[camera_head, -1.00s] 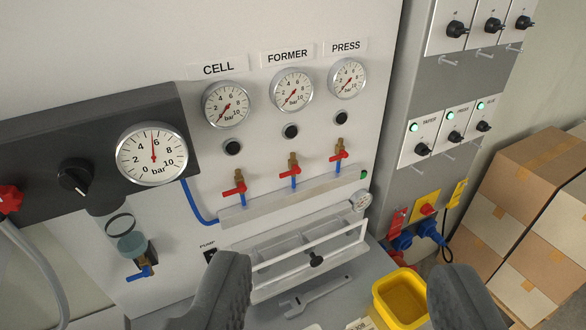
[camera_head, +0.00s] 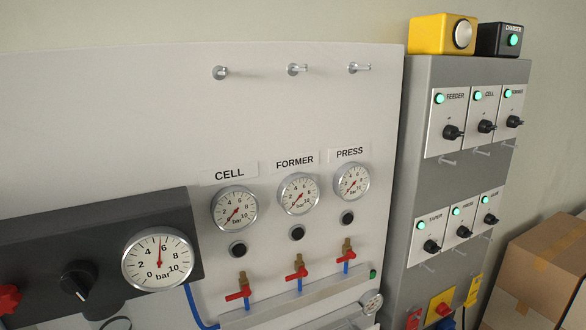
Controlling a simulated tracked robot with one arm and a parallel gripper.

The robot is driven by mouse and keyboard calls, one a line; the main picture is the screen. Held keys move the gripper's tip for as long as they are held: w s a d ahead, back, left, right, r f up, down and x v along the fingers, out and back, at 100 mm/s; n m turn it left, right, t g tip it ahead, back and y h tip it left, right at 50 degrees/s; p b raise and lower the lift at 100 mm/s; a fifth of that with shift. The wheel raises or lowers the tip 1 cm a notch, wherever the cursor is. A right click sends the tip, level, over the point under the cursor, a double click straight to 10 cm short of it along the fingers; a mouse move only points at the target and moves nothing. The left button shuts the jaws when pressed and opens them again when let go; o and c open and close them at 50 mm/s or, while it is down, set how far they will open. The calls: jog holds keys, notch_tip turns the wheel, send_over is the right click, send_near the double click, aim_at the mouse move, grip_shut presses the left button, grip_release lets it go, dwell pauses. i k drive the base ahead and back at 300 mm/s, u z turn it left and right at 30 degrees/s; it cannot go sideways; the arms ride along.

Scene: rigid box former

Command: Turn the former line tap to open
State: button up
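The former line tap (camera_head: 298,272) has a red handle on a brass body. It is in the middle of a row of three taps, below the FORMER gauge (camera_head: 299,195) and a black knob (camera_head: 297,233). Its handle lies across the vertical blue pipe, tilted slightly. The FORMER gauge's red needle points to the lower left, near zero. The cell tap (camera_head: 239,292) is on its left and the press tap (camera_head: 346,254) on its right, with similar crosswise red handles. My gripper is out of view.
A dark regulator panel (camera_head: 40,245) with a larger gauge (camera_head: 158,258) reading near 5 or 6 stands out at left. A grey switch cabinet (camera_head: 412,180) with black switches and green lamps is at right. Cardboard boxes (camera_head: 535,270) stand beyond it. Pegs (camera_head: 297,69) project above the gauges.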

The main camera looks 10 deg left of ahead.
aim_at(303, 272)
jog(key=u, duration=1.3)
jog(key=k, duration=1.05)
jog(key=z, duration=0.9)
jog(key=i, duration=1)
jog(key=u, duration=0.05)
